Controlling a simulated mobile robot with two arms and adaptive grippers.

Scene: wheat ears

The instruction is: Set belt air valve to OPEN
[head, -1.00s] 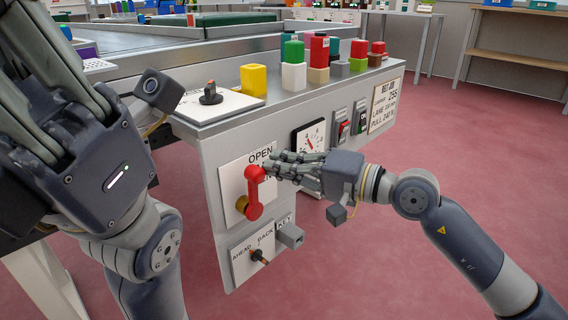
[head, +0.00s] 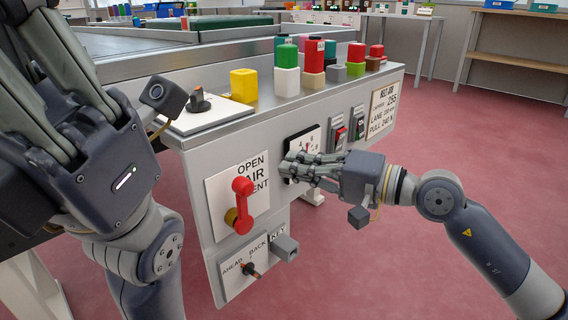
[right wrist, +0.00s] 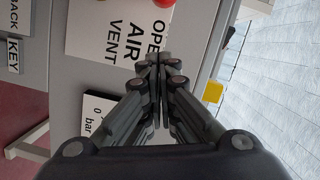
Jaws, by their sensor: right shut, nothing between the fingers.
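The belt air valve is a red lever (head: 243,204) on a yellow hub (head: 231,217), mounted on a white plate (head: 218,192) lettered OPEN, AIR and VENT. The lever stands about upright, its round knob at the top, just under the word OPEN. The plate also shows in the right wrist view (right wrist: 90,30), with a bit of red at the top edge. My right gripper (head: 288,169) is shut and empty, to the right of the lever and apart from it. It also shows in the right wrist view (right wrist: 157,62). My left gripper (head: 45,70) is large at the left, its fingertips cut off.
Right of the valve are a dial gauge (head: 309,139) and switches (head: 340,138). Below are a KEY block (head: 285,247) and an AHEAD/BACK switch (head: 251,269). Coloured blocks and a black knob (head: 199,102) stand on the ledge above. The red floor at right is open.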

